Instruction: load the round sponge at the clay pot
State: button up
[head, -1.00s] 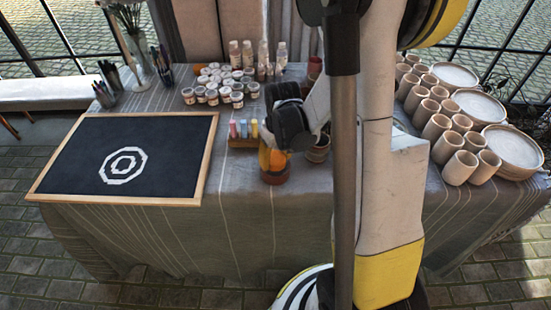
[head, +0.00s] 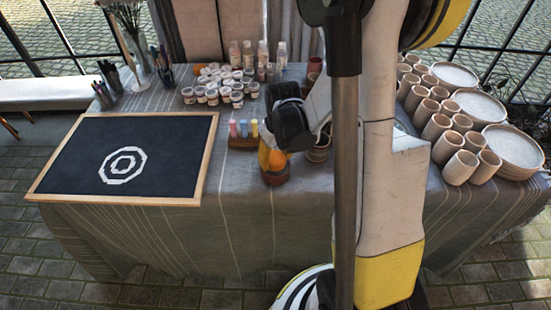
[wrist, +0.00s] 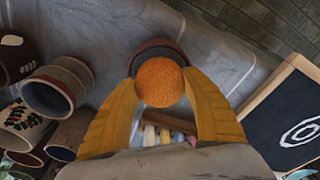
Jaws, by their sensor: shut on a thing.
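The round orange sponge (wrist: 160,82) is held between the two yellow fingertips of my gripper (wrist: 160,90) in the wrist view. The clay pot (wrist: 152,47) shows just beyond the sponge, its dark rim partly covered by it. In the head view, my gripper (head: 272,157) points down at the pot (head: 276,178) near the table's front edge. The sponge (head: 278,160) shows there as a small orange patch over the pot. I cannot tell whether the sponge touches the pot's contents.
A black board with a white octagon target (head: 124,165) lies to the left. A block of coloured chalks (head: 243,141) stands just left of the pot. Paint jars (head: 212,97) are behind. Several clay cups (head: 460,167) and round plates (head: 513,147) fill the right side.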

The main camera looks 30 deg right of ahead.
jog(key=shift+r, duration=0.1)
notch_tip(320, 180, up, 7)
jog(key=p, duration=0.5)
dwell(0.5)
